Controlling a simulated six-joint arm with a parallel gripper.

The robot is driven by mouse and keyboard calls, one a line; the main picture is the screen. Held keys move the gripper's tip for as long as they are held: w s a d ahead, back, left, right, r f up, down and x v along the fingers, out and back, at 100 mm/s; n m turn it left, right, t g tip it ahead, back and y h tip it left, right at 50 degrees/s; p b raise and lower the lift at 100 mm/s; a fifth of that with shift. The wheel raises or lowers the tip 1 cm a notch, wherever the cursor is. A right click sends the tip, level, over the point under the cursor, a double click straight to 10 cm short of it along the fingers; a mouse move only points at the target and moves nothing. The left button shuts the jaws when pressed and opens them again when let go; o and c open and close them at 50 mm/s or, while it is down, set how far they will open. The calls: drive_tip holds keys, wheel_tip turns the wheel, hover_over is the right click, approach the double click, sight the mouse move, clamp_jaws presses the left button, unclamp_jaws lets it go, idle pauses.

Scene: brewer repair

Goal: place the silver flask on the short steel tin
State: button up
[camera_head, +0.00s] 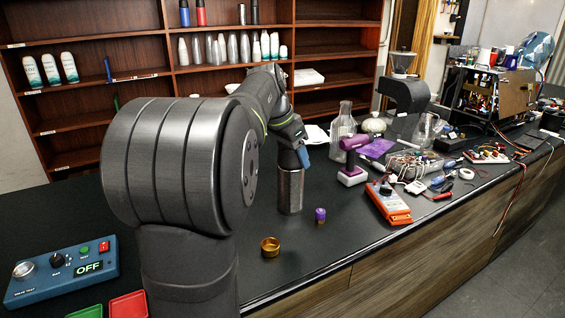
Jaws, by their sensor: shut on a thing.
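A tall silver cylinder, which I take for the silver flask (291,190), is upright over the black counter, right of my large arm link. My gripper (299,160) points down at its top and is shut on it; the fingertips are small and partly hidden. The flask's lower end is at or close to the counter. I cannot tell whether it touches the counter or something under it. I cannot make out a separate short steel tin; it may be hidden behind the flask or my arm.
A brass ring-like cup (270,246) and a small purple cap (320,214) stand in front of the flask. A blue control box (62,272) sits at left.

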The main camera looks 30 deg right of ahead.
drive_tip(key=w+d+r+n+t+y, duration=0.1)
drive_tip(key=w+d+r+n, duration=0.25)
drive_tip(key=d+r, duration=0.25)
drive_tip(key=w+d+r+n+t, duration=0.2)
drive_tip(key=d+r+n, duration=0.2)
drive_tip(key=d+r, duration=0.25)
drive_tip(key=w+a+f, duration=0.4)
drive_tip(key=w+f, duration=0.6)
drive_tip(key=f, duration=0.1)
drive_tip(key=shift+w+a, duration=0.2)
drive_tip(key=shift+w, duration=0.15)
drive_tip(key=shift+f, duration=0.1)
drive_tip(key=o, duration=1.6)
drive_tip(key=shift+f, duration=0.1)
drive_tip(key=shift+c, duration=0.2)
drive_tip(key=v, duration=1.2)
drive_tip(key=shift+w+r, duration=0.2)
drive_tip(key=shift+r, duration=0.05)
